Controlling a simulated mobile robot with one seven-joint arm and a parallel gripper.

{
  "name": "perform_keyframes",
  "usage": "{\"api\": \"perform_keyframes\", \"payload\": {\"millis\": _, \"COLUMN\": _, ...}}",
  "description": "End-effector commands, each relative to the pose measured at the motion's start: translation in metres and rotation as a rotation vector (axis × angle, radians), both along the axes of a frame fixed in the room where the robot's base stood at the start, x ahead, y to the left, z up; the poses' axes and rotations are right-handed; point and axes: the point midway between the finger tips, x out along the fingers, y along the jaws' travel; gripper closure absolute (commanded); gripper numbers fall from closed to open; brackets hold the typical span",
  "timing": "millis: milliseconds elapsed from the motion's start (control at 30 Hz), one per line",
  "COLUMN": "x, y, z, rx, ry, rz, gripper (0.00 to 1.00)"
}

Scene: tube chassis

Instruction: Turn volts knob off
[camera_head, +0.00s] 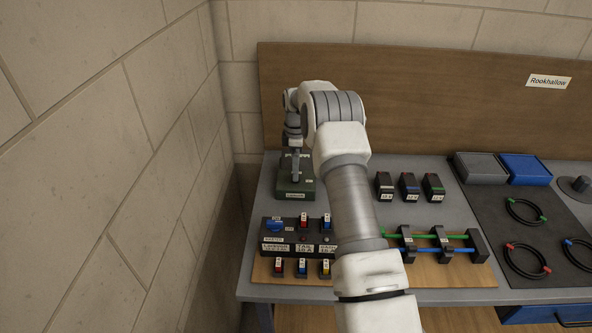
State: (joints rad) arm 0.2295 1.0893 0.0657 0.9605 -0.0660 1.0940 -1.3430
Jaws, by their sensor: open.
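My arm reaches from the bottom of the head view to the back left of the bench. My gripper (295,178) points down at a dark green box (308,188) with a small label on its front. The gripper covers part of the box's top, so a knob there could be hidden, and contact cannot be told. A grey round knob (580,184) shows at the far right edge. The labels are too small to tell which knob is volts.
A stone wall (120,150) stands close on the left, and a wooden backboard (420,95) at the back. Several small dark blocks (408,186) stand right of my arm. Coloured rods (440,236) in black holders and cable rings (525,211) lie farther right.

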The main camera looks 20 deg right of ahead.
Motion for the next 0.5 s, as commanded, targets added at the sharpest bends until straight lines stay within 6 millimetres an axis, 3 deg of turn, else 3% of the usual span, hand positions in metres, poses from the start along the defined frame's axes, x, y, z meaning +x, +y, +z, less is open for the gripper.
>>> {"api": "perform_keyframes", "payload": {"millis": 200, "x": 0.000, "y": 0.000, "z": -0.021, "rx": 0.000, "ry": 0.000, "rz": 0.000, "gripper": 0.15}}
{"api": "perform_keyframes", "payload": {"millis": 500, "x": 0.000, "y": 0.000, "z": -0.025, "rx": 0.001, "ry": 0.000, "rz": 0.000, "gripper": 0.15}}
